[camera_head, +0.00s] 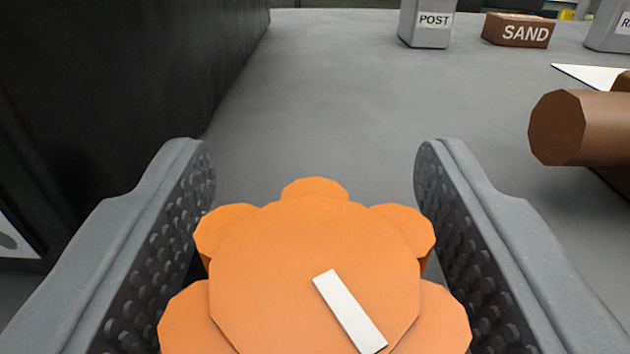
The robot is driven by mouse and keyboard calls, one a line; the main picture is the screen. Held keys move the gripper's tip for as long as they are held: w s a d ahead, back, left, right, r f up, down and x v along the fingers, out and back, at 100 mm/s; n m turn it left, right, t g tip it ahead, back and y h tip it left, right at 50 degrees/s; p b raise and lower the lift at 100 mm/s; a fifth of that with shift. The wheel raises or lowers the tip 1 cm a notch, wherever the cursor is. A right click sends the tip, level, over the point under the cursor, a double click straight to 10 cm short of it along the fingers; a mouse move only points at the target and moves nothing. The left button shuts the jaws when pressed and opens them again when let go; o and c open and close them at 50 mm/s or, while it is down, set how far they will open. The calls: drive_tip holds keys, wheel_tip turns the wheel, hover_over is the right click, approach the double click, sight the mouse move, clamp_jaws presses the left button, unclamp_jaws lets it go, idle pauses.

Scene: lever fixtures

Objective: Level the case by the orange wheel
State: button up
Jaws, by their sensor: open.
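The orange wheel (270,265) has rounded lobes around its rim and a white bar mark on its face, tilted from upper left to lower right. It fills the lower middle of the view, its bottom cut off by the frame edge. My gripper (315,165) is open, with one finger to the left and one to the right of the wheel. The fingertips reach past its top lobe in the picture. Whether either finger touches the wheel's lower lobes I cannot tell. A large black body (110,90) stands on the left; whether it is the case is not clear.
A brown cylinder (558,128) lies at the right, outside the right finger. Behind are a grey block labelled POST (427,35), a brown block labelled SAND (518,30) and another grey block (608,28). Grey floor (330,100) beyond the wheel is clear.

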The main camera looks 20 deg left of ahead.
drive_tip(key=c, duration=1)
drive_tip(key=shift+o, duration=0.2)
drive_tip(key=shift+m+h+b, duration=0.5)
drive_tip(key=shift+h+b, duration=0.1)
drive_tip(key=shift+h, duration=0.1)
drive_tip(key=shift+m+t+h+b, duration=0.3)
drive_tip(key=shift+m+h+b, duration=0.25)
drive_tip(key=shift+h, duration=0.45)
drive_tip(key=shift+d+r+m+h, duration=0.15)
drive_tip(key=shift+m+h, duration=0.6)
drive_tip(key=shift+h, duration=0.35)
drive_tip(key=m+h+p, duration=0.2)
drive_tip(key=h+p, duration=0.1)
drive_tip(key=m+g+h+p, duration=0.1)
drive_tip(key=h+p, duration=0.1)
drive_tip(key=shift+d+r, duration=0.15)
drive_tip(key=shift+d, duration=0.15)
drive_tip(key=m+h+p, duration=0.1)
drive_tip(key=p, duration=0.1)
drive_tip(key=m+g+h+p, duration=0.1)
drive_tip(key=p, duration=0.1)
drive_tip(key=shift+d+h, duration=0.25)
drive_tip(key=shift+h, duration=0.15)
